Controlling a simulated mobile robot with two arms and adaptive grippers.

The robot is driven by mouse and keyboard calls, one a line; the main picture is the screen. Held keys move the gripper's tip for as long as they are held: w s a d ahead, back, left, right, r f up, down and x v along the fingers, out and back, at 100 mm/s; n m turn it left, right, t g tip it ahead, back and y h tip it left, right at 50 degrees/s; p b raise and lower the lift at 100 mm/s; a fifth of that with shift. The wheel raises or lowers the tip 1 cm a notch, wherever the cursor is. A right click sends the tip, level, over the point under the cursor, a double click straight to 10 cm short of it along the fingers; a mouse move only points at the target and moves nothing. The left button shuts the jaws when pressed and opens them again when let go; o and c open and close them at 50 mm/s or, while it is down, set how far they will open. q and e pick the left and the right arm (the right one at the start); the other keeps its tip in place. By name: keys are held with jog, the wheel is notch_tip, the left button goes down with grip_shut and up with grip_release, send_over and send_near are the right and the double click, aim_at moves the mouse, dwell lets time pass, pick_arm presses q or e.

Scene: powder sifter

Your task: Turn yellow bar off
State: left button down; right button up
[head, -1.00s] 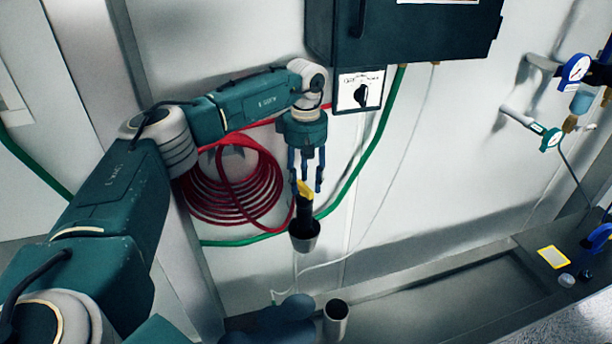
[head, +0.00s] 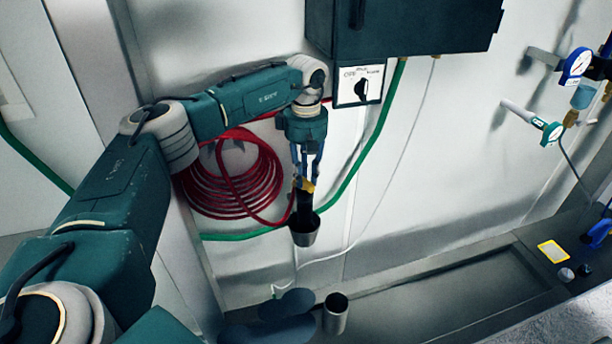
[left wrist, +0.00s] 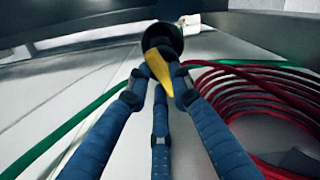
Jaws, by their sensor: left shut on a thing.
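The yellow bar (head: 306,185) is a short flat lever on top of a dark upright stem with a metal cup-like end (head: 304,232). In the left wrist view the yellow bar (left wrist: 160,72) lies between the fingertips, with the dark round end beyond it. My left gripper (head: 304,182) points down over the stem and is shut on the yellow bar. Its blue fingers also show in the left wrist view (left wrist: 158,92). The fingers partly hide the bar in the head view. My right gripper is not in view.
A red hose coil (head: 230,180) hangs on the wall just left of the gripper, and a green hose (head: 372,155) runs close on the right. A dark cabinet (head: 405,28) and a switch panel (head: 359,86) are above. A metal cup (head: 335,315) stands below.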

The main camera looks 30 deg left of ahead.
aim_at(305, 178)
pick_arm(q)
jog(key=shift+n+b, duration=0.35)
jog(key=shift+n, duration=0.75)
jog(key=n+b, duration=0.1)
jog(key=n, duration=0.3)
jog(key=shift+a+n, duration=0.15)
jog(key=shift+n, duration=0.15)
jog(key=c, duration=1.5)
grip_release()
jog(key=shift+r, duration=0.2)
notch_tip(305, 178, up, 7)
jog(key=shift+r, duration=0.15)
